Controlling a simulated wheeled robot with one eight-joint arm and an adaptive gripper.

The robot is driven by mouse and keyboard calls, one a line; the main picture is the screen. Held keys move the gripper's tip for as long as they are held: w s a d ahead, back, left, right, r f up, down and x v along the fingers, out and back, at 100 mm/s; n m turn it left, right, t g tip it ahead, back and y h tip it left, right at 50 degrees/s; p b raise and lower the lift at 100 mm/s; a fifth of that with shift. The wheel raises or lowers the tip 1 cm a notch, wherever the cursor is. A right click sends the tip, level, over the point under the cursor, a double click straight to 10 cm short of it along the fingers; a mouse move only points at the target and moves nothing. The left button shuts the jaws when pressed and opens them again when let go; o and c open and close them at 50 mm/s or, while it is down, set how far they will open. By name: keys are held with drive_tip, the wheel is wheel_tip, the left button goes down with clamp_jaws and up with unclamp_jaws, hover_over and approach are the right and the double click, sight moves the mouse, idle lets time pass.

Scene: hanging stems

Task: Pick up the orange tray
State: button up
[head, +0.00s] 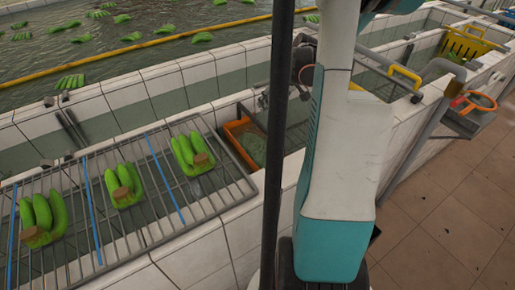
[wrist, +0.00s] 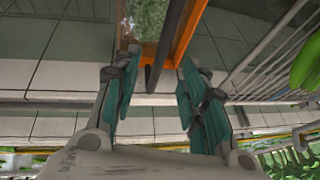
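The orange tray (head: 231,136) sits low in the tiled trough just right of the rack in the head view, with greenish contents inside. Part of it is hidden behind a dark upright and my arm. In the wrist view its orange rim (wrist: 186,30) runs down from the top toward my fingers. My gripper (wrist: 157,58) is open, with teal fingers spread to the left and right of the picture. The tray's near end lies between or just beyond the fingertips; I cannot tell whether they touch it. A dark bar crosses in front of the tray. The gripper is not clear in the head view.
A metal rack (head: 120,232) with green banana bunches (head: 124,184) is at left. Tiled trough walls (head: 233,232) surround the tray. A yellow crate (head: 466,43) and an orange ring (head: 474,101) are at right. The brown floor (head: 450,215) at right is clear.

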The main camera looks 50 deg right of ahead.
sight(258, 121)
drive_tip(key=b+x, duration=0.1)
drive_tip(key=x, duration=0.3)
drive_tip(key=b+x, duration=0.1)
drive_tip(key=x, duration=0.3)
drive_tip(key=b+x, duration=0.2)
drive_tip(key=x, duration=0.2)
drive_tip(key=shift+a+f, duration=0.1)
drive_tip(key=shift+a, duration=0.3)
drive_tip(key=shift+s, duration=0.1)
clamp_jaws()
